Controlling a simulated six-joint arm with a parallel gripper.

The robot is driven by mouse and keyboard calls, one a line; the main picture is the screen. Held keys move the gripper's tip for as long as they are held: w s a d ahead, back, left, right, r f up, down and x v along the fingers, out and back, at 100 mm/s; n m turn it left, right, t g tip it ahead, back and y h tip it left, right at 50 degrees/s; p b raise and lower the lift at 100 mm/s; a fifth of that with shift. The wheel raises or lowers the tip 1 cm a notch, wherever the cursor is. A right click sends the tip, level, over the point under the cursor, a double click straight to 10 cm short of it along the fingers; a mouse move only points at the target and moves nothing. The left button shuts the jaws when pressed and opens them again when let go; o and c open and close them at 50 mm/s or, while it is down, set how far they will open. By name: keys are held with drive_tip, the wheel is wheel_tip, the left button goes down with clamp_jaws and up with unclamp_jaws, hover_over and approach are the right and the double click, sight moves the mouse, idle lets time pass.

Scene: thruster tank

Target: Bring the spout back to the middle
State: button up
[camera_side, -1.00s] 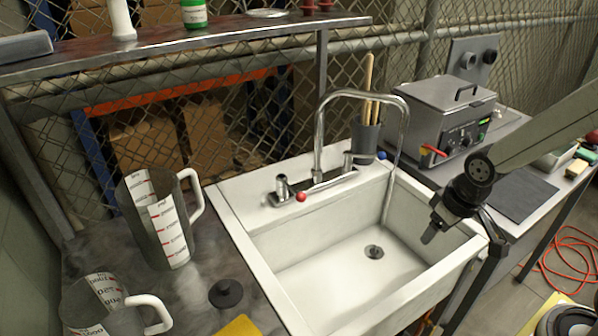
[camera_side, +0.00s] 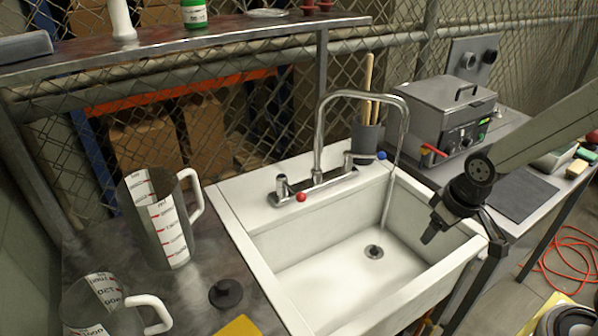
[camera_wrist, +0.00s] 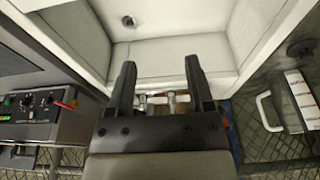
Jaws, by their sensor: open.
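The chrome spout (camera_side: 363,94) is a tall arch on the tap at the back of the white sink (camera_side: 262,262). It is swung to the right, with its outlet over the right side of the basin. A thin stream of water seems to fall from it near the drain (camera_side: 374,251). The tap has a red-knobbed lever (camera_side: 301,197) and a blue-knobbed lever (camera_side: 382,155). My gripper (camera_side: 430,236) is over the sink's right edge, apart from the spout. In the wrist view my gripper (camera_wrist: 158,64) is open and empty, with part of the tap behind it.
A grey heated bath (camera_side: 440,112) stands right of the sink, with a red-handled valve. Clear measuring jugs (camera_side: 158,225) and a black plug (camera_side: 226,293) sit on the left counter. A holder (camera_side: 366,136) with wooden sticks stands behind the spout. A shelf (camera_side: 180,50) runs above.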

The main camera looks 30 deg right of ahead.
drive_tip(key=w+d+r+n+t+y, duration=0.2)
drive_tip(key=w+d+r+t+y, duration=0.2)
drive_tip(key=w+d+t, duration=0.2)
drive_tip(key=w+d+r+n+t+y, duration=0.3)
drive_tip(key=w+d+r+t, duration=0.1)
drive_tip(key=w+d+t, duration=0.3)
drive_tip(key=shift+w+d+t+y, duration=0.35)
drive_tip(key=shift+w+d, duration=0.9)
drive_tip(key=shift+w, duration=1.05)
drive_tip(key=shift+w, duration=0.1)
drive_tip(key=x, duration=0.7)
drive_tip(key=shift+w+a, duration=0.2)
drive_tip(key=shift+w, duration=0.05)
clamp_jaws()
